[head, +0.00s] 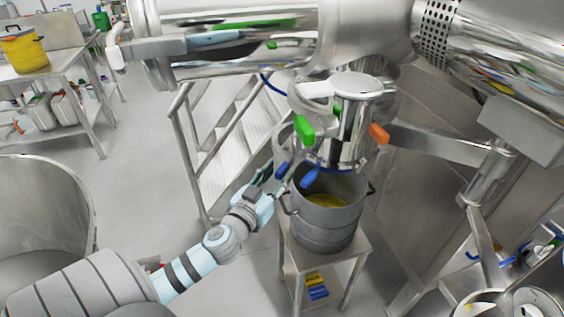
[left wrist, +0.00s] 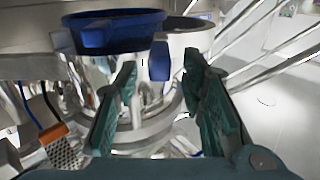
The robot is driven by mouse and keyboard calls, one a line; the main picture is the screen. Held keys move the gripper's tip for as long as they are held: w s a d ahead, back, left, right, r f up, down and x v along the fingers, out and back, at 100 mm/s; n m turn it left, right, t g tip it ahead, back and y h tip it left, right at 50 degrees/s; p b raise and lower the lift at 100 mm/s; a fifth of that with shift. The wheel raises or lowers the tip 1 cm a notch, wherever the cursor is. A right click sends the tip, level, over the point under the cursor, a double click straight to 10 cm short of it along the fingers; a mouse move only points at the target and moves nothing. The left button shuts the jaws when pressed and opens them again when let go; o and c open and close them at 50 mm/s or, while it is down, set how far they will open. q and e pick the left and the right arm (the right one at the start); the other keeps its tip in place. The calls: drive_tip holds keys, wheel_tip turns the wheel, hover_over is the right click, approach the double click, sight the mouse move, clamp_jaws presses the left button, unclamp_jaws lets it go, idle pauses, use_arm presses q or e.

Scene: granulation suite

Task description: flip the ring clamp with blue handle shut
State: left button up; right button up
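The ring clamp's blue handle (head: 309,179) shows at the bottom of the steel outlet, above a steel pot. In the left wrist view a dark blue ring (left wrist: 125,22) runs around a steel cylinder, and a blue handle (left wrist: 160,61) hangs from it. My left gripper (head: 274,174) is just left of the outlet's lower end, beside the pot's rim. In the left wrist view its two green fingers (left wrist: 162,62) stand apart, with the blue handle seen between their tips. I cannot tell whether they touch it. My right gripper is not in view.
The steel pot (head: 327,225) with yellow contents stands on a small stand (head: 355,262). A green handle (head: 304,130) and an orange handle (head: 379,133) sit higher on the outlet. Railed steps (head: 225,150) rise behind. A large drum (head: 45,215) stands at left.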

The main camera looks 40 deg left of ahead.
use_arm(q)
drive_tip(key=shift+w+a+p, duration=0.15)
drive_tip(key=shift+w, duration=0.65)
drive_tip(key=shift+w+a+p, duration=0.1)
drive_tip(key=shift+w+p, duration=0.05)
drive_tip(key=shift+w, duration=0.6)
drive_tip(key=shift+c, duration=0.2)
clamp_jaws()
